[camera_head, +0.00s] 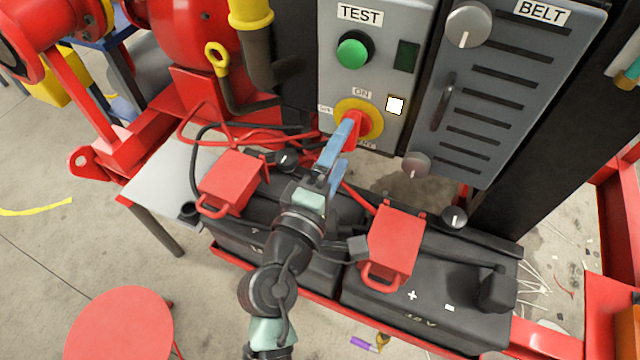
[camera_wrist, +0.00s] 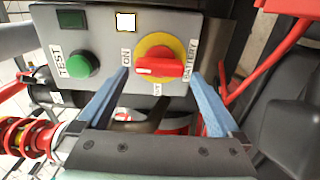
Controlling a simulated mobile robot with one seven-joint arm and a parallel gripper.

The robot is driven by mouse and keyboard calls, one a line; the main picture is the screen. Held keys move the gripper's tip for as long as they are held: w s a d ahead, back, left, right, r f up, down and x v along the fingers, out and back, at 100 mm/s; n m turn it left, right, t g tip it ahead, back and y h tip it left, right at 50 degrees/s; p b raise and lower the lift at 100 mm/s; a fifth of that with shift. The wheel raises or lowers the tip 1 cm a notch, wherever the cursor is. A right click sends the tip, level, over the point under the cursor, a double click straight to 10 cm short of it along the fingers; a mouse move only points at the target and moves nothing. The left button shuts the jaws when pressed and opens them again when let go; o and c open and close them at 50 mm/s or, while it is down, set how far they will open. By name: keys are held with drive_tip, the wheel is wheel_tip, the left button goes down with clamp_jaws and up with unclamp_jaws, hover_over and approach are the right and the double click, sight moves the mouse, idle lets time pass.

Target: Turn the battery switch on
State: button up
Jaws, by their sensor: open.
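The battery switch (camera_head: 371,121) is a red knob on a yellow disc, low on the grey TEST panel. In the wrist view, the battery switch (camera_wrist: 165,68) has its red bar lying across the picture, with a white mark at the end toward the ON label (camera_wrist: 126,57). The BATTERY label (camera_wrist: 191,60) is on the opposite side. My gripper (camera_head: 344,140) is in front of the switch. In the wrist view my gripper (camera_wrist: 159,78) is open, with one blue finger on each side of the knob. I cannot tell whether either finger touches it.
A white square lamp (camera_head: 395,105) looks lit beside the switch. A green button (camera_head: 353,51) is above it. Black batteries (camera_head: 440,300) with red terminal covers (camera_head: 396,240) stand below, with cables around. The BELT panel (camera_head: 490,100) is on the right.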

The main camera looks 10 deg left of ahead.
drive_tip(key=b+v, duration=0.1)
drive_tip(key=v, duration=0.8)
drive_tip(key=shift+s, duration=0.35)
drive_tip(key=shift+a, duration=0.1)
drive_tip(key=w+d+r+m+t, duration=0.1)
drive_tip(key=w+r+m, duration=0.15)
drive_tip(key=r, duration=0.55)
drive_tip(key=w+d+r+m+t+y, duration=0.15)
drive_tip(key=r+m, duration=0.25)
drive_tip(key=r, duration=0.4)
drive_tip(key=w+d+r+m+t, duration=0.15)
drive_tip(key=r+m, duration=0.25)
drive_tip(key=r, duration=0.4)
drive_tip(key=s+r+m+t+y+p, duration=0.2)
drive_tip(key=r+p, duration=0.6)
drive_tip(key=r, duration=1)
drive_tip(key=s+r+m+t+y+p, duration=0.1)
drive_tip(key=s+r+t+p, duration=0.3)
drive_tip(key=r, duration=1.3)
drive_tip(key=s+y+p, duration=0.1)
drive_tip(key=p, duration=0.3)
drive_tip(key=shift+s+r+m, duration=0.2)
drive_tip(key=shift+r+m, duration=0.15)
drive_tip(key=shift+r, duration=0.05)
